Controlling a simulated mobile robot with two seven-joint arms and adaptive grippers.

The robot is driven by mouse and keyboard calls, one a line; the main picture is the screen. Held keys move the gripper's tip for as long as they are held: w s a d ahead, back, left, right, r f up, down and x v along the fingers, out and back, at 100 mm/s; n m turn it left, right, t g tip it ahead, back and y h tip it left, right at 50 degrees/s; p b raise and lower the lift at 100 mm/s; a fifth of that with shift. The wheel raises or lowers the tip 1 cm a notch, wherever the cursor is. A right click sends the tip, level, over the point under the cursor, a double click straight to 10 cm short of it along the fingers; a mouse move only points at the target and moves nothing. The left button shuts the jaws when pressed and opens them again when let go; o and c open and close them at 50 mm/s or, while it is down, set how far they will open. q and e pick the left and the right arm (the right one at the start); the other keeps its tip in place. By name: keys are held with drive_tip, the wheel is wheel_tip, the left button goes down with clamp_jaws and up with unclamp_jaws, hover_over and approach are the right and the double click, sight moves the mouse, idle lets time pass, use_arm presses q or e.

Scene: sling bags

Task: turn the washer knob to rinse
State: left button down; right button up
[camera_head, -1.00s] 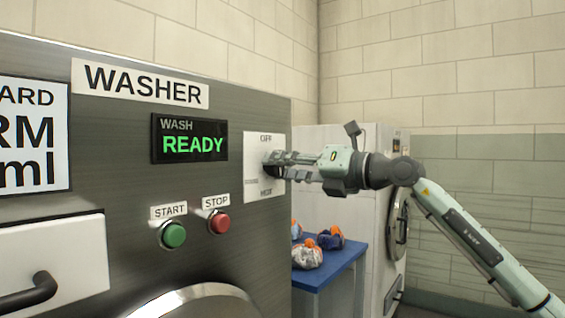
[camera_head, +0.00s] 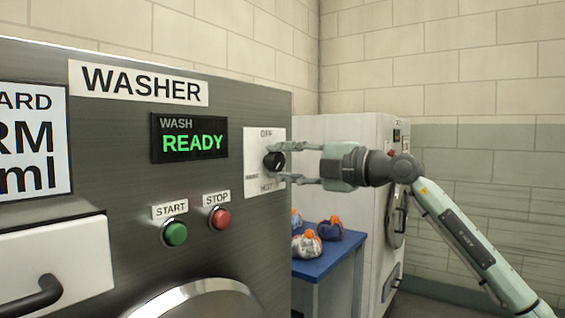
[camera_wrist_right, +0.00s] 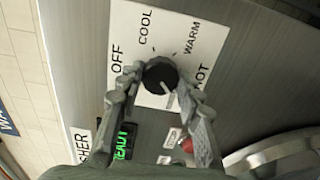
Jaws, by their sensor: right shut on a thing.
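The black washer knob (camera_head: 274,162) sits on a white dial plate (camera_head: 264,137) on the washer's grey front. My right gripper (camera_head: 285,164) comes from the right, with one finger above the knob and one below. In the right wrist view its fingers (camera_wrist_right: 157,92) are shut on the knob (camera_wrist_right: 158,74) from both sides. The knob's white pointer mark there points down and slightly right, away from OFF and COOL. WARM and a partly covered HOT also show; the label at the pointer cannot be read. My left gripper is not in view.
The display (camera_head: 190,138) reads WASH READY. A green START button (camera_head: 175,233) and red STOP button (camera_head: 220,218) are below it. A blue table (camera_head: 335,266) with several small bundles stands below my right arm, before another white machine (camera_head: 345,130).

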drive_tip(key=shift+m, duration=1.5)
drive_tip(key=o, duration=1.2)
drive_tip(key=shift+c, duration=0.2)
drive_tip(key=v, duration=1.2)
